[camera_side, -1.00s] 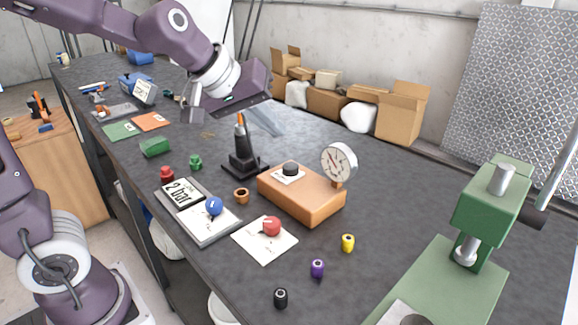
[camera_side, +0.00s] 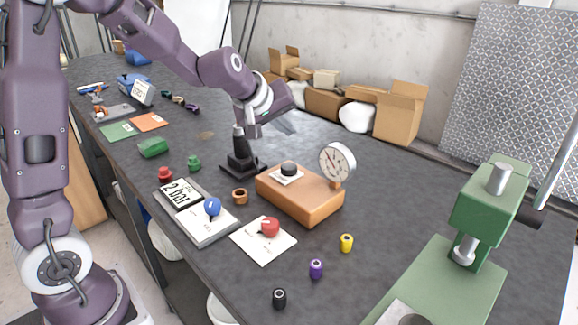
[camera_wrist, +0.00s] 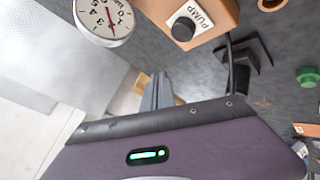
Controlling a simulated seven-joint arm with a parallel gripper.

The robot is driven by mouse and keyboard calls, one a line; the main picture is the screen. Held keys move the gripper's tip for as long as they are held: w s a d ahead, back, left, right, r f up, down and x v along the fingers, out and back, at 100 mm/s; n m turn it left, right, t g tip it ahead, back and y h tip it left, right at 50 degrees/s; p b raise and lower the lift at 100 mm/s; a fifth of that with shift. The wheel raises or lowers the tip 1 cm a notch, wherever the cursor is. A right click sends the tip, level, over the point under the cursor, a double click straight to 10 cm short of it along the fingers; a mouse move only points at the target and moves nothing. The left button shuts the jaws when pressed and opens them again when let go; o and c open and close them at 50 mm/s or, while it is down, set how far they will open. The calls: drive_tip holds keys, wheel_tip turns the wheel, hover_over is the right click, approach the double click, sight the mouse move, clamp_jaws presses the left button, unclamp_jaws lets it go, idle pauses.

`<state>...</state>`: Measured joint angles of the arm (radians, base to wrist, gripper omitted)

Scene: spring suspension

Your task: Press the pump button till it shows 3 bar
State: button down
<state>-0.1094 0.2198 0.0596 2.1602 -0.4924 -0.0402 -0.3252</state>
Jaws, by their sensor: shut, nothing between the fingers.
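The pump is an orange-brown block (camera_side: 300,196) with a dark round button (camera_side: 289,169) on a white plate. In the wrist view the button (camera_wrist: 183,28) sits beside the label "PUMP". A round white gauge (camera_side: 337,164) stands at the block's right end; it also shows in the wrist view (camera_wrist: 103,18), upside down. I cannot read its value surely.
A black stand (camera_side: 240,164) is close below my gripper. A green press (camera_side: 490,210) is at the right. Small coloured parts are scattered about.

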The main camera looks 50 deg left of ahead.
sight(291, 164)
drive_tip(key=shift+f, duration=3.25)
drive_tip(key=shift+f, duration=0.15)
drive_tip(key=shift+f, duration=0.25)
drive_tip(key=shift+f, duration=0.85)
idle(0.3)
drive_tip(key=shift+r, duration=1.25)
drive_tip(key=shift+r, duration=2.55)
